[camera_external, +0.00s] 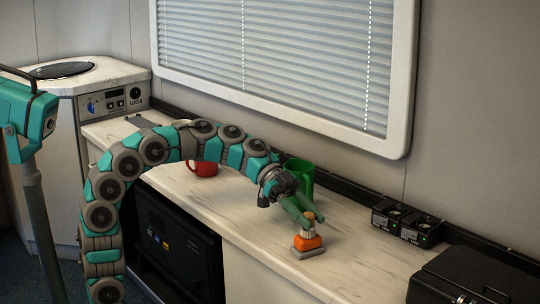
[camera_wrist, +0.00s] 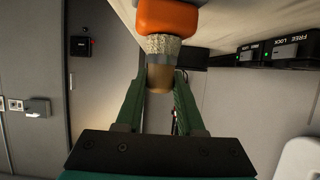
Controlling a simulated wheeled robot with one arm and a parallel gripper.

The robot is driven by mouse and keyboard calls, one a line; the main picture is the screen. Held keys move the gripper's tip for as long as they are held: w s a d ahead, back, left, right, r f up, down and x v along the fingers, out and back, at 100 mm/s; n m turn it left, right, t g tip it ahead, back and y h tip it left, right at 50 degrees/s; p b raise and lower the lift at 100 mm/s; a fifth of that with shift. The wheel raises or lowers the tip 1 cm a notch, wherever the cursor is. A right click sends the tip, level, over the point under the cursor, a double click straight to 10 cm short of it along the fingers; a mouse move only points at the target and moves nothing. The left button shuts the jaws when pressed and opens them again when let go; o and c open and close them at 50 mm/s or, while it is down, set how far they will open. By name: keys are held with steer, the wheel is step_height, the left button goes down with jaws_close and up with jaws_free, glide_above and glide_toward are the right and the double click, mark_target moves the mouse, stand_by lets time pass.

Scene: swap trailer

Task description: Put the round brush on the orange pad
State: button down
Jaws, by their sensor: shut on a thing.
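The round brush (camera_external: 309,217) has a tan handle and pale bristles, and is roughly upright, bristles down. My gripper (camera_external: 304,218) has green fingers and is shut on the brush's handle. The orange pad (camera_external: 308,243) is a chunky orange block on a grey base, on the counter near its front edge. The brush is directly over the pad and its bristles appear to meet the top. In the wrist view, the handle (camera_wrist: 160,78) is between my fingers (camera_wrist: 158,88), and the bristles end against the orange pad (camera_wrist: 168,16). Any thin gap there cannot be made out.
A green mug (camera_external: 300,172) stands close behind my gripper, and a red mug (camera_external: 203,169) is farther left behind my arm. Black charger boxes (camera_external: 404,222) line the wall at right. A black case (camera_external: 470,278) fills the right end. Counter (camera_external: 355,254) right of the pad is clear.

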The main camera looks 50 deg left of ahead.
steer(key=shift+f+b, duration=0.15)
steer(key=shift+b, duration=0.15)
steer(key=c, duration=0.5)
jaws_free()
steer(key=shift+r+p, duration=0.3)
steer(key=shift+p, duration=0.1)
steer(key=v, duration=1.2)
steer(key=shift+a+f, duration=0.1)
steer(key=shift+f, duration=0.1)
